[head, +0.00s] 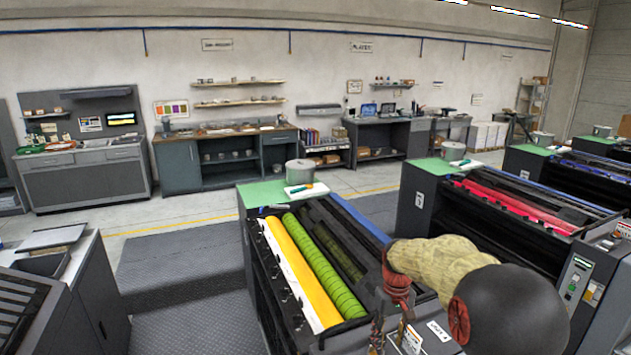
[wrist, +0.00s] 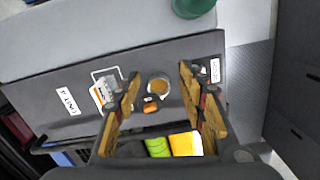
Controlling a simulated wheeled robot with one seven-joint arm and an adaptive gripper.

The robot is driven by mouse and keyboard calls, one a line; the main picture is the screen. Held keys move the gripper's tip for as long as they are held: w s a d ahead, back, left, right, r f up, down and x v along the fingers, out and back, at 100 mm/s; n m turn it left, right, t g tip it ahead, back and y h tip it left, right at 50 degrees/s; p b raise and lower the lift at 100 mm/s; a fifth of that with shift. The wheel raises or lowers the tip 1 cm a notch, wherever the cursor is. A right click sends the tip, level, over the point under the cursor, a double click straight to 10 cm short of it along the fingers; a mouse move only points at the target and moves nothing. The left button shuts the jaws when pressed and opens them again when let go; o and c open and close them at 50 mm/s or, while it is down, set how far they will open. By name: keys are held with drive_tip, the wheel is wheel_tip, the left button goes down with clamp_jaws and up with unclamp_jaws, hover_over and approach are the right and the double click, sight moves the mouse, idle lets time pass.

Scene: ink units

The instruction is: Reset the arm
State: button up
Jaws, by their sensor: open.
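My gripper (wrist: 160,88) is open in the wrist view, with its two brown-and-grey fingers spread apart and nothing between the tips. Beyond the fingers is the dark side panel (wrist: 60,85) of an ink unit, with a round tan-centred part (wrist: 158,88) and a small orange part (wrist: 151,105) showing in the gap. In the head view my arm, with its yellowish sleeve and dark round joint, reaches over the right end of the nearest ink unit (head: 262,290). The gripper is hard to make out there.
The nearest unit has a yellow roller (head: 300,275) and a green roller (head: 325,265), with a grey can (head: 299,172) on its far end. A second unit with a red roller (head: 515,210) stands to the right. A dark cabinet (head: 95,290) is at left; floor mats (head: 185,255) lie clear between.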

drive_tip(key=s+a+r+m+t+b, duration=0.1)
drive_tip(key=s+t+b, duration=0.5)
drive_tip(key=s, duration=2.8)
wheel_tip(320, 180, up, 2)
drive_tip(key=m+b, duration=0.1)
drive_tip(key=b, duration=0.6)
drive_tip(key=shift+s+b, duration=0.2)
drive_tip(key=shift+b, duration=0.1)
